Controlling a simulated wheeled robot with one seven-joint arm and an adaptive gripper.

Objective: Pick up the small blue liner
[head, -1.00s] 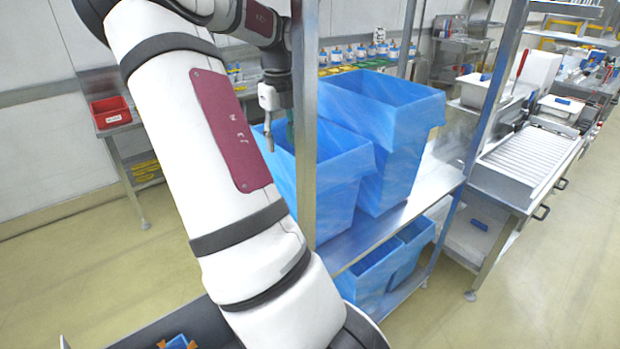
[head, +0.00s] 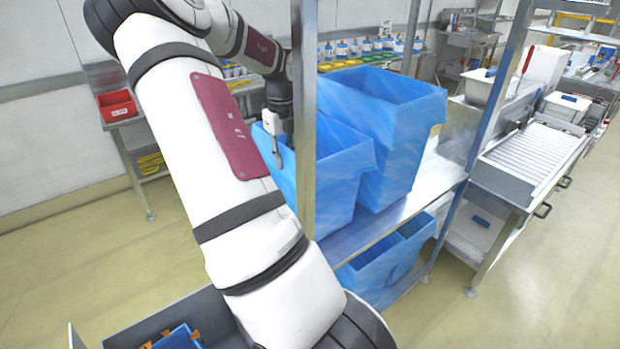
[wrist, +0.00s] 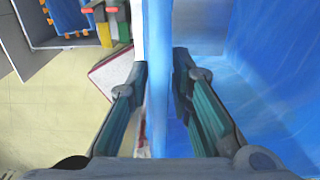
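The small blue liner (head: 335,175) stands open-topped on the shelf behind the metal post, at the left front of a taller blue liner (head: 400,125). My gripper (head: 276,150) points down at the small liner's left rim. In the wrist view my gripper (wrist: 160,72) has its two dark green fingers apart. The liner wall (wrist: 159,110) runs as an upright blue strip between them, one finger outside and one inside. Gaps show beside the wall, so the fingers do not look closed on it. The post and my arm hide part of the liner's left side.
The metal post (head: 305,110) stands close to my gripper and arm. More blue liners (head: 375,270) sit on the lower shelf. A grey tray (head: 215,315) with a blue crate (head: 180,338) is below my arm. A roller conveyor (head: 535,155) is at right.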

